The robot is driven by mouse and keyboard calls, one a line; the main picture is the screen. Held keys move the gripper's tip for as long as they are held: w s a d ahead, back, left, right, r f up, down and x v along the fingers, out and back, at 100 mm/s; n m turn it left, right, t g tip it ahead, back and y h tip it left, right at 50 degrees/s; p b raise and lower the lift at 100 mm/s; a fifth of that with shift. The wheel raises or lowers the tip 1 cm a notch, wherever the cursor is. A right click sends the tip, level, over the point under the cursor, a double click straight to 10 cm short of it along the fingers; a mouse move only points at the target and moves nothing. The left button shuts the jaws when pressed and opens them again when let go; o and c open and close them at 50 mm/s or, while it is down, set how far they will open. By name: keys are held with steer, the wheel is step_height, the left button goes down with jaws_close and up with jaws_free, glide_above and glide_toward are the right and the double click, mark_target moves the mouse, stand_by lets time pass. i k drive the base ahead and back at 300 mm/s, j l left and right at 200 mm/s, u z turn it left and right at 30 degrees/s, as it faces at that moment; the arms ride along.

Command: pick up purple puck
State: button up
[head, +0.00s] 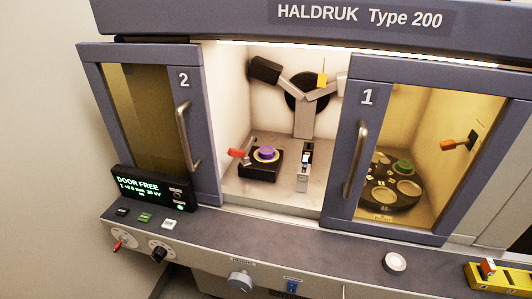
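The purple puck (265,153) sits inside the lit chamber of the machine, on top of a low black block (260,170) on the chamber floor. It shows purple with a paler centre. The opening in front of it, between door 2 (184,125) and door 1 (362,130), is uncovered. My gripper is not in this view, so its state does not show.
A red-tipped lever (238,153) stands close left of the puck, and a small upright slide fixture (305,166) stands right of it. A green puck (403,166) sits on a dark carousel (385,193) behind door 1's glass. A white round piece (394,262) lies on the front ledge.

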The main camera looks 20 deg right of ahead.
mark_target(265, 152)
steer(key=i+j, duration=0.8)
steer(key=j, duration=0.25)
steer(key=i+l+z, duration=0.05)
